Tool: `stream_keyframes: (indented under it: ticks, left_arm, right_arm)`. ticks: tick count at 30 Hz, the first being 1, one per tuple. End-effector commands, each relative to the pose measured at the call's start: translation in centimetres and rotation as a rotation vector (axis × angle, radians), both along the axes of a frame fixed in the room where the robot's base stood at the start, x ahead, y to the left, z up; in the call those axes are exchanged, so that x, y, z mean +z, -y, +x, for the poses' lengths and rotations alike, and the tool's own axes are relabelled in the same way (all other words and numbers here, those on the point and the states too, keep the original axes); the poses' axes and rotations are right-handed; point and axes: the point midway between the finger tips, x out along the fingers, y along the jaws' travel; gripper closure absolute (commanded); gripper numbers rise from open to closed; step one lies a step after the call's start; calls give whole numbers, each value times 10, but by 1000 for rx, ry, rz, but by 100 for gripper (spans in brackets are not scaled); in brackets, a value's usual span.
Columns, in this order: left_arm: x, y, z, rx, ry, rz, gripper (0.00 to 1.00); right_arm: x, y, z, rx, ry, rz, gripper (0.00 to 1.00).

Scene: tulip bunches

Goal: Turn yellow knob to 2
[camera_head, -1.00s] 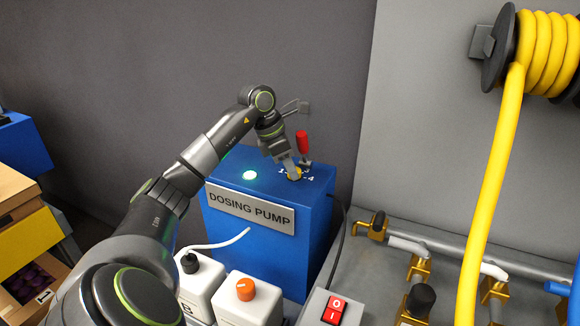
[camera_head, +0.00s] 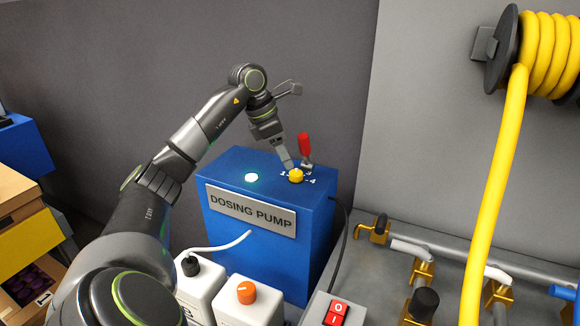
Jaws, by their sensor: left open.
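The yellow knob (camera_head: 296,176) sits on top of the blue dosing pump box (camera_head: 230,170), near its right side. White digits surround the knob; a 4 shows at its right and a 1 at its left, and the others are partly hidden or too small to read surely. Which digit the knob points to I cannot tell. My left gripper (camera_head: 288,165) is open, with its fingertips just above and behind-left of the knob, seemingly apart from it. My right gripper is not in view.
A red-handled lever (camera_head: 304,146) stands just behind the knob. White canisters, one with an orange cap (camera_head: 246,292), and a red switch (camera_head: 337,312) stand in front. Pipes with brass valves (camera_head: 380,229) run at the right.

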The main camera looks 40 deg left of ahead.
Motion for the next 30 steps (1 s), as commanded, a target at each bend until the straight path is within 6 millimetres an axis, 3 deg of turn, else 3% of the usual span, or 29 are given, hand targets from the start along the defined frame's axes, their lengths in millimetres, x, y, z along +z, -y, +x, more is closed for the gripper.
stream_keyframes:
  ticks: [9,15,30]
  left_arm:
    - [74,-18,-24,2,5,0,46]
    - [104,-25,-34,1,1,0,46]
    - [112,-28,-37,0,1,0,46]
  right_arm:
    - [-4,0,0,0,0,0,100]
    - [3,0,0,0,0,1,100]
    - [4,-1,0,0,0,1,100]
